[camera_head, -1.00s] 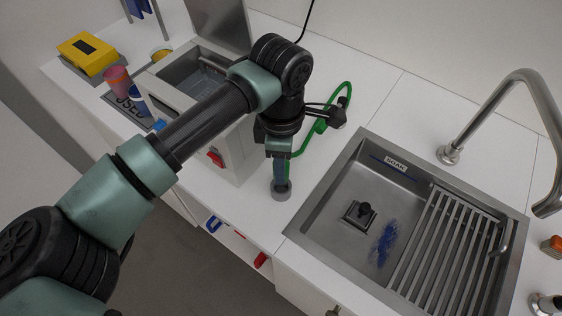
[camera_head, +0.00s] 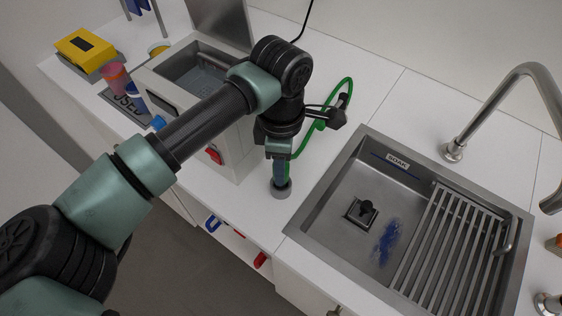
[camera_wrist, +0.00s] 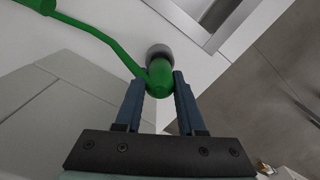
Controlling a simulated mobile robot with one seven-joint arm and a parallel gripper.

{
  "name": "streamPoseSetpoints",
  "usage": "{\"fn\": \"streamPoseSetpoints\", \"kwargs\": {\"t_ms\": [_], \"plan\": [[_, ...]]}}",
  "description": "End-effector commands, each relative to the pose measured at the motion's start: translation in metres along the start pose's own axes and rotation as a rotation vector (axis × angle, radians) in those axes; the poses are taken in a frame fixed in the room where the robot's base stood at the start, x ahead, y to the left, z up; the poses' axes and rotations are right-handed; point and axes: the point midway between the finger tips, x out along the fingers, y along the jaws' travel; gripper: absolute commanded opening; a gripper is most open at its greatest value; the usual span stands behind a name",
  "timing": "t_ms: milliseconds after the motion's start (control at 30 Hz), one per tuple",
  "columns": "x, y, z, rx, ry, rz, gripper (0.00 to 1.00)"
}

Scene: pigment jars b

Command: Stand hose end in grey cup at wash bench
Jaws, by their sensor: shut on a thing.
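The green hose (camera_head: 337,97) arches from the machine side of the bench down to my gripper. My gripper (camera_head: 281,177) is shut on the hose end, which shows as a green rounded piece (camera_wrist: 160,76) between the two blue fingers in the wrist view. The grey cup (camera_head: 281,189) stands on the bench near its front edge, directly below my fingertips. In the wrist view the cup (camera_wrist: 159,50) shows as a dark grey rim just past the hose end. The hose end's lower tip is hidden, so I cannot tell how deep it sits in the cup.
A steel sink (camera_head: 330,190) labelled SOAK lies right of the cup, with a rack, a dark plug and a blue stain. A tall faucet (camera_head: 500,95) stands behind it. A box-like washer (camera_head: 205,95) stands left. Coloured cups (camera_head: 117,77) and a yellow box (camera_head: 85,48) are farther left.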

Motion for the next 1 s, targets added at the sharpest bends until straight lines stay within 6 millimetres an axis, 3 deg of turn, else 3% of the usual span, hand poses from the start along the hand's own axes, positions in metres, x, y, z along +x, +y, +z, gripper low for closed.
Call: {"fn": "streamPoseSetpoints", "kwargs": {"t_ms": [833, 867, 1000], "plan": [[0.022, 0.0, 0.0, -0.001, -0.001, 0.001, 0.0], [0.021, 0.0, 0.0, -0.001, -0.001, 0.001, 0.42], [0.021, 0.0, 0.0, -0.001, -0.001, 0.001, 0.67]]}}
